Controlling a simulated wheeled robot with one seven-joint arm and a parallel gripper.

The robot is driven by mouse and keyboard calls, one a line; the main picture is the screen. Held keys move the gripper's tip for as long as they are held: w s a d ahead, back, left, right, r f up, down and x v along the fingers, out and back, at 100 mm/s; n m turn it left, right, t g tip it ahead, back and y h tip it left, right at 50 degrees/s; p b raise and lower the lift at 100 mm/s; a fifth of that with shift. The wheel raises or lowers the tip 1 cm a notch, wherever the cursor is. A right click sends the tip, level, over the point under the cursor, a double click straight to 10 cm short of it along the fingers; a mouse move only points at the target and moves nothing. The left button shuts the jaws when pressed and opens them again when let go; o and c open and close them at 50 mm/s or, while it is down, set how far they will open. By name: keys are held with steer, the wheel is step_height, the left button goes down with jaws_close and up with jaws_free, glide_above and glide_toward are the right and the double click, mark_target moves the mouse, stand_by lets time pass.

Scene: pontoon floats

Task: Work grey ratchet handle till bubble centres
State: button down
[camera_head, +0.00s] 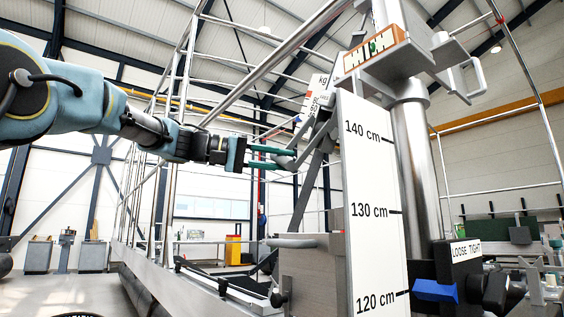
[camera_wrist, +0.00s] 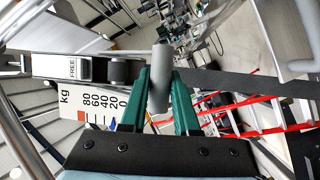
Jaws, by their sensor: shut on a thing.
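My gripper (camera_head: 284,159) has two green fingers and reaches in from the left. In the wrist view my gripper (camera_wrist: 161,84) is shut on the grey ratchet handle (camera_wrist: 160,62), a rounded grey bar between the fingers. In the head view the handle (camera_head: 284,161) is partly hidden by the fingers. The bubble level (camera_head: 350,60) is an orange-framed block with a pale face on the bracket at the upper right. A green bubble (camera_head: 376,46) shows on its face among dark marks; it is too small to tell whether it is exactly centred.
A white scale board (camera_head: 372,180) marked 120 to 140 cm stands right of my gripper, before a steel post (camera_head: 415,150). A kg gauge (camera_wrist: 98,108) and a FREE label (camera_wrist: 72,68) sit left of the handle. A blue knob (camera_head: 436,291) is beside a LOOSE TIGHT plate. Rails surround the arm.

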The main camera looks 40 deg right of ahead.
steer(key=s+a+r+n+t+y+p, duration=0.4)
steer(key=r+p, duration=0.6)
steer(key=p, duration=0.3)
steer(key=shift+s+n+t+y, duration=0.3)
steer(key=shift+s+n+t, duration=0.2)
steer(key=shift+s+t, duration=0.35)
steer(key=shift+d, duration=0.1)
steer(key=c, duration=0.7)
jaws_free()
steer(key=shift+o, duration=0.2)
steer(key=b+v, duration=0.1)
steer(key=v, duration=0.9)
steer(key=shift+a+r, duration=0.15)
steer(key=shift+a, duration=0.2)
